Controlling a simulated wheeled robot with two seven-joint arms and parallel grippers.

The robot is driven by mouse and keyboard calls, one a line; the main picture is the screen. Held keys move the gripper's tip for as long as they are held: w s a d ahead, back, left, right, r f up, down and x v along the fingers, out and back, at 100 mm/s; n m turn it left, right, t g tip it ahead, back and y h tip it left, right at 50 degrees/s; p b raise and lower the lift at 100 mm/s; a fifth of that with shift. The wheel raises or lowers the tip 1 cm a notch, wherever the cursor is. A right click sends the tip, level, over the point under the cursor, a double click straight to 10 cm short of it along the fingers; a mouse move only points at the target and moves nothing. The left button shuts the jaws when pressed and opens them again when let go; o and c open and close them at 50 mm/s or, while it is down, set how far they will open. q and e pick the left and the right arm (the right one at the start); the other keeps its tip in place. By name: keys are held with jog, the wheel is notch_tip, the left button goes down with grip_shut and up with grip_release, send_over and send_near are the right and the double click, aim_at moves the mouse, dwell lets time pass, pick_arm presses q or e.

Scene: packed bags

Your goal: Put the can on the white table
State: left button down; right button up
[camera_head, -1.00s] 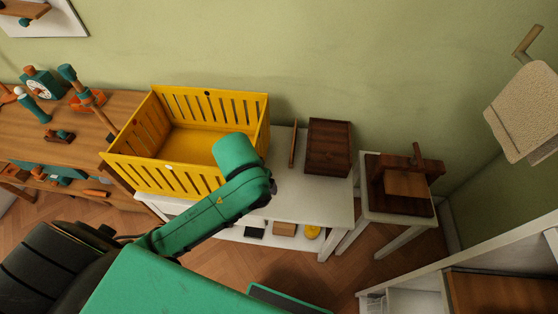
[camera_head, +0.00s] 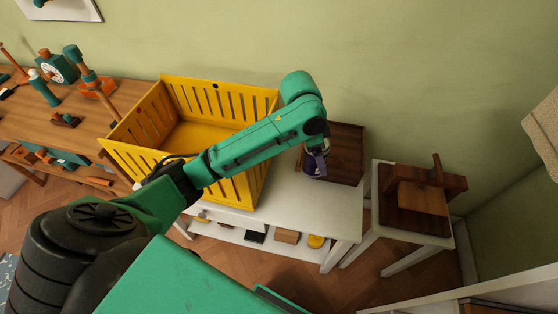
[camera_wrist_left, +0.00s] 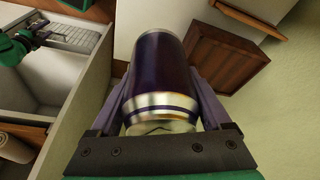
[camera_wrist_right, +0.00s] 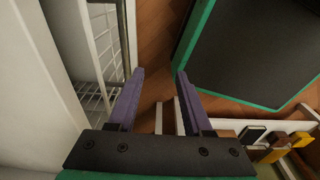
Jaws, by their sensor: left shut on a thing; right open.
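The can (camera_wrist_left: 163,65), dark purple with silver rims, is between the fingers of my left gripper (camera_wrist_left: 160,85) in the left wrist view. The gripper is shut on it. In the head view my left gripper (camera_head: 317,160) is over the right part of the white table (camera_head: 310,215), in front of a dark wooden box; the can is mostly hidden there. I cannot tell whether the can touches the tabletop. My right gripper (camera_wrist_right: 158,75) is open and empty in the right wrist view, and out of the head view.
A yellow slatted crate (camera_head: 255,112) takes the table's left part. The dark wooden box (camera_head: 347,142) stands at the back right. The tabletop's front right is clear. A stool (camera_head: 415,228) with wooden pieces stands to the right, a wooden workbench (camera_head: 60,120) with toy tools to the left.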

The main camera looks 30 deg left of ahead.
pick_arm(q)
notch_tip(320, 180, down, 20)
jog(key=shift+s+r+b, duration=0.1)
jog(key=shift+b, duration=0.45)
grip_release()
jog(key=shift+a, duration=0.1)
jog(key=p+v, duration=0.1)
jog(key=v, duration=1.1)
jog(key=shift+s, duration=0.1)
